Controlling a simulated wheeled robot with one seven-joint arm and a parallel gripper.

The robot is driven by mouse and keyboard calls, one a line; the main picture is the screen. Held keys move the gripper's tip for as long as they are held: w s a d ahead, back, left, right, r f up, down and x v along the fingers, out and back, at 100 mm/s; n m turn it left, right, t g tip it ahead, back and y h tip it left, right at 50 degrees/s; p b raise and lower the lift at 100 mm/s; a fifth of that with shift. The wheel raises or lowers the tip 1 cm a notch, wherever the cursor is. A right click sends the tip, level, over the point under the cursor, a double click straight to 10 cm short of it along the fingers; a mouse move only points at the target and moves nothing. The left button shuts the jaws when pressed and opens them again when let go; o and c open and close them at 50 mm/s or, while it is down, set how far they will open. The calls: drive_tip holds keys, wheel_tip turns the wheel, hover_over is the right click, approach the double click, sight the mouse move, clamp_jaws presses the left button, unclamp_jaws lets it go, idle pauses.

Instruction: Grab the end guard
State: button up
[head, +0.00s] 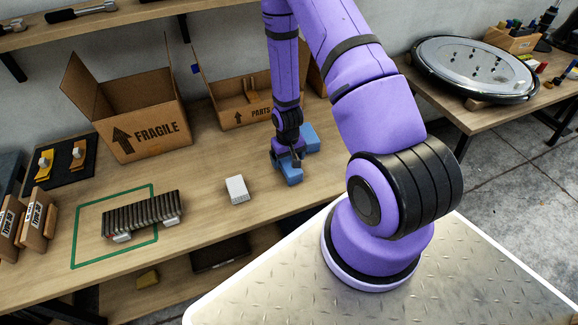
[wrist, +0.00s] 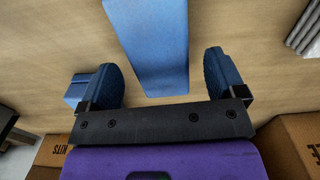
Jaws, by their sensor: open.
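A long blue block (wrist: 152,45) lies on the wooden table, and I take it for the end guard, though no label shows. In the wrist view its near end sits between the two dark blue fingers of my gripper (wrist: 162,85), with gaps on both sides. In the head view my gripper (head: 288,155) points down over this blue block (head: 291,174) and hides part of it. My gripper is open and holds nothing. I cannot tell the height of the fingertips above the block.
Another blue piece (wrist: 76,88) lies beyond the left finger. A small white block (head: 237,189) is to the left in the head view. The FRAGILE carton (head: 150,140) and PARTS carton (head: 233,119) stand behind.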

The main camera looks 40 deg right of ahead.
drive_tip(key=shift+f, duration=1.2)
drive_tip(key=c, duration=1)
drive_tip(key=shift+r, duration=0.15)
